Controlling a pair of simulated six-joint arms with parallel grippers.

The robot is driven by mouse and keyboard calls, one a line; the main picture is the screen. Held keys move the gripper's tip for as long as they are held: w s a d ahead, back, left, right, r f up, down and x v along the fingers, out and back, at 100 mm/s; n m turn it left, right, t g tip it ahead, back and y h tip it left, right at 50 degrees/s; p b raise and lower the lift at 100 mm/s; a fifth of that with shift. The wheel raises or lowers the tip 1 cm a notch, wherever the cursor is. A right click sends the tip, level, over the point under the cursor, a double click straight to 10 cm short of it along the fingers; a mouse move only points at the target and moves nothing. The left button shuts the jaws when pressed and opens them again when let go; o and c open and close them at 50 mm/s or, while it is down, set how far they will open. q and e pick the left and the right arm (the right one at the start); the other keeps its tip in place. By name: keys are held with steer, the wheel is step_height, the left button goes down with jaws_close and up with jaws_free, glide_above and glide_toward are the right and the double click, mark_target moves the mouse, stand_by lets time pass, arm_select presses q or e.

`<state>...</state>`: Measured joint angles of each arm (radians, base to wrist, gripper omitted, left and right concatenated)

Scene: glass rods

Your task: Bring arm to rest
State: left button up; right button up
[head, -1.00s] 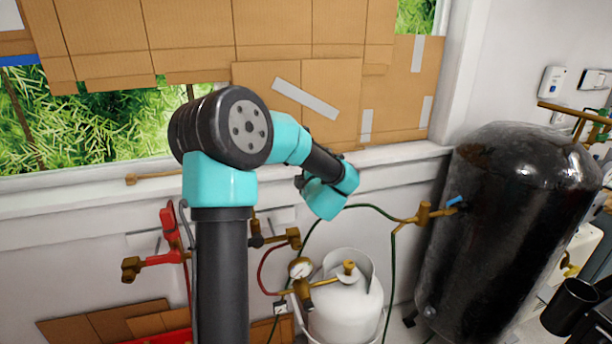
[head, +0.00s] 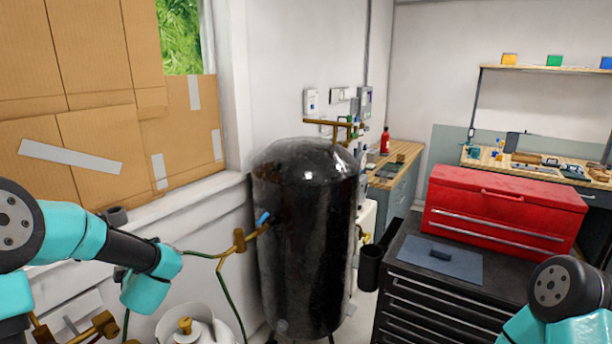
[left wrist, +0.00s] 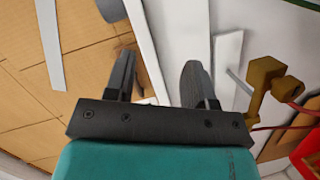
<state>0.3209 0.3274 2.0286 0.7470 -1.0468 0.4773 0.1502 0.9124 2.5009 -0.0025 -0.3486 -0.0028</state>
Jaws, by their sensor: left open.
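My left arm (head: 135,255), teal and dark grey, reaches in from the left edge of the head view, in front of the wall below the boarded window. Its gripper is not clearly seen there. In the left wrist view my left gripper (left wrist: 158,82) is open, with two dark fingers apart and nothing between them. Behind the fingers are cardboard, a white sill and the wall. Part of my right arm (head: 565,300) shows at the lower right of the head view; its gripper is out of view. No glass rods are visible.
A tall black tank (head: 305,240) stands mid-view, with brass fittings (head: 238,240) and a green hose beside it. A white gas cylinder (head: 195,328) is below my left arm. A red toolbox (head: 500,215) sits on a black drawer cabinet (head: 440,295). A wooden bench (head: 405,155) is behind.

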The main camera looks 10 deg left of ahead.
arm_select(q)
steer(key=d+f+m+h, duration=1.2)
steer(key=d+f, duration=0.8)
steer(key=f, duration=0.4)
steer(key=s+d+f+m+g+h, duration=0.2)
steer(key=s+d+f+m+g, duration=0.2)
steer(key=s+d, duration=0.4)
steer(key=s+d+f+m+g+h, duration=0.2)
steer(key=s+d+f+m+g, duration=0.2)
steer(key=s+d+f+m, duration=0.2)
steer(key=s+d+f, duration=0.2)
steer(key=s+f, duration=0.1)
steer(key=shift+s+m+h, duration=0.3)
steer(key=shift+h, duration=0.1)
